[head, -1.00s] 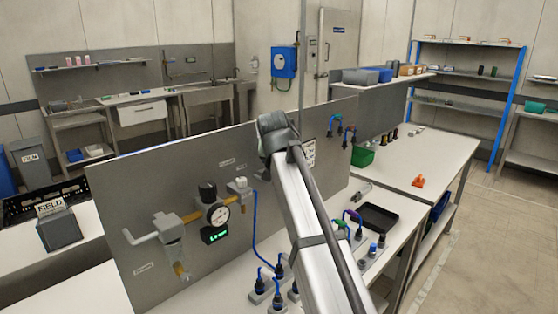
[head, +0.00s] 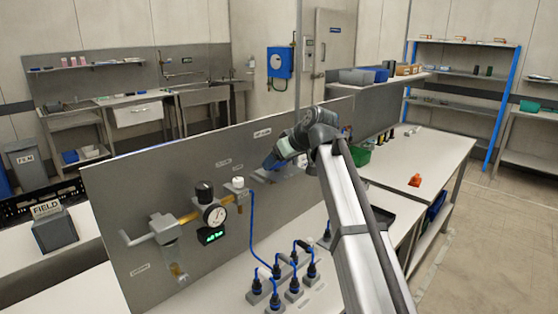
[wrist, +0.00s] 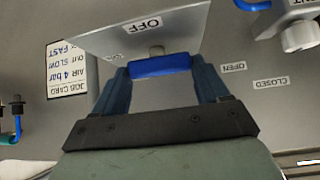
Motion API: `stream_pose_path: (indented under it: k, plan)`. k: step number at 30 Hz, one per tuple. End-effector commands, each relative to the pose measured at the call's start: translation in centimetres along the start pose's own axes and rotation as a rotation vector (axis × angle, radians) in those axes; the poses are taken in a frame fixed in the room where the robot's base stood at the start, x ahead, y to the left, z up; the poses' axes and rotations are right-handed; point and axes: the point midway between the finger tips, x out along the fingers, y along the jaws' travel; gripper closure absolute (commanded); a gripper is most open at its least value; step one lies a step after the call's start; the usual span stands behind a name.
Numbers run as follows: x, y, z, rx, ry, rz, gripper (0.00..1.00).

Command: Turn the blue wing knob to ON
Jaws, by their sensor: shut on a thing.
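The blue wing knob (wrist: 160,66) shows in the wrist view as a blue bar on a short pale stem. It stands in front of a grey plate (wrist: 118,40) whose OFF label (wrist: 141,25) appears upside down. My gripper (wrist: 163,79) is shut on the knob, with one finger at each end of the bar. In the head view my gripper (head: 272,162) reaches left to a small plate on the grey upright panel (head: 140,196). The knob itself is hard to make out there. No ON label can be read.
OPEN (wrist: 233,67) and CLOSED (wrist: 270,83) labels and a job card (wrist: 67,71) are on the panel. A pressure gauge (head: 215,215) with pipework stands out left of my gripper. Several blue-topped plugs (head: 294,288) with cables stand on the bench below.

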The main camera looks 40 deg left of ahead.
Motion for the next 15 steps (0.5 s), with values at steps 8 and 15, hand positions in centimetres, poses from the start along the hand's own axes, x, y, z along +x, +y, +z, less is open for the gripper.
stream_pose_path:
  k: [8,15]
  plan:
    - [0.02,0.13,0.02,-0.053,-0.002,-0.051,0.56]
    - [0.02,0.11,0.06,-0.062,-0.002,-0.060,0.56]
